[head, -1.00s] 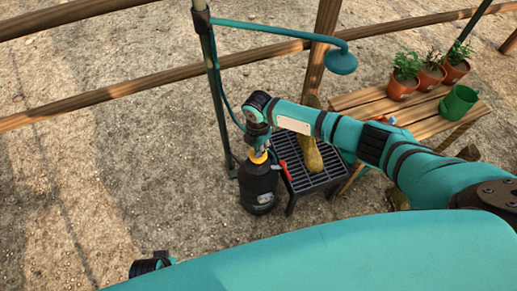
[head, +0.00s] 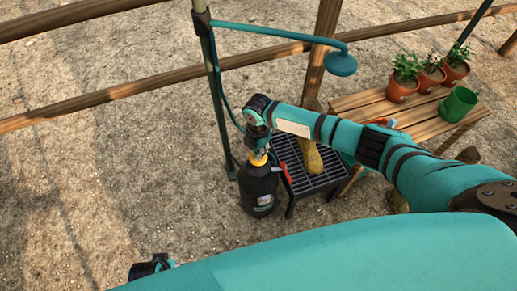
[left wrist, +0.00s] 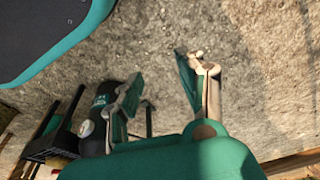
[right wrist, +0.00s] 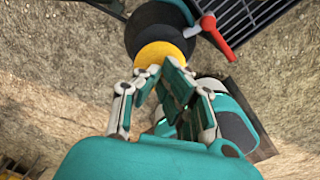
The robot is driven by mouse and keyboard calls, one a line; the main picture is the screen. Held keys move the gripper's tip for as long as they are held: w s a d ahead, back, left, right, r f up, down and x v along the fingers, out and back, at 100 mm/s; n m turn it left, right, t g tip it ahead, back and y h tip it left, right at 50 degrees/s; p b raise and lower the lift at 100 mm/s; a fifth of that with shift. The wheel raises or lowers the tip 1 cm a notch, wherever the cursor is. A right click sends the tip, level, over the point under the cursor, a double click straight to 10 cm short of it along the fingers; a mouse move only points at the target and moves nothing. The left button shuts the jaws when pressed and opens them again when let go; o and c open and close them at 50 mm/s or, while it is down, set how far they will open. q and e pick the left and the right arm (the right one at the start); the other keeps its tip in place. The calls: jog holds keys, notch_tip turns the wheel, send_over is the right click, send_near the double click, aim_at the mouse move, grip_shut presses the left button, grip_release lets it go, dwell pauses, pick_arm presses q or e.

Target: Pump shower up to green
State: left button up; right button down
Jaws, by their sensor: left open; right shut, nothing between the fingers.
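The black pump tank (head: 259,187) stands upright on the gravel, beside the shower pole. A yellow part (right wrist: 160,53) sits on its top, and a red lever (right wrist: 216,33) sticks out at its side. My right gripper (right wrist: 163,68) is shut and empty, its fingertips at the yellow part; I cannot tell whether they touch it. In the head view the right arm hides part of the tank top. My left gripper (left wrist: 160,68) is open and empty, well away from the tank. A pale round face (left wrist: 87,128) shows on the tank in the left wrist view, too small to read.
The green shower pole (head: 214,95) and its shower head (head: 341,63) rise behind the tank. A dark slatted stand (head: 318,181) is close on its right. A wooden bench (head: 424,121) holds potted plants and a green watering can (head: 459,103). Gravel at left is free.

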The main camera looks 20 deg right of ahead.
jog(key=shift+s+r+p, duration=0.1)
jog(key=shift+r+p, duration=0.5)
jog(key=shift+r, duration=0.05)
jog(key=shift+r+p, duration=1.6)
jog(key=shift+r, duration=0.05)
pick_arm(q)
jog(key=s+a+f+g, duration=0.1)
jog(key=s+f, duration=0.9)
jog(key=f, duration=0.1)
jog(key=shift+a+f, duration=0.25)
jog(key=shift+f, duration=0.05)
jog(key=shift+d, duration=0.1)
pick_arm(e)
jog(key=shift+f, duration=0.15)
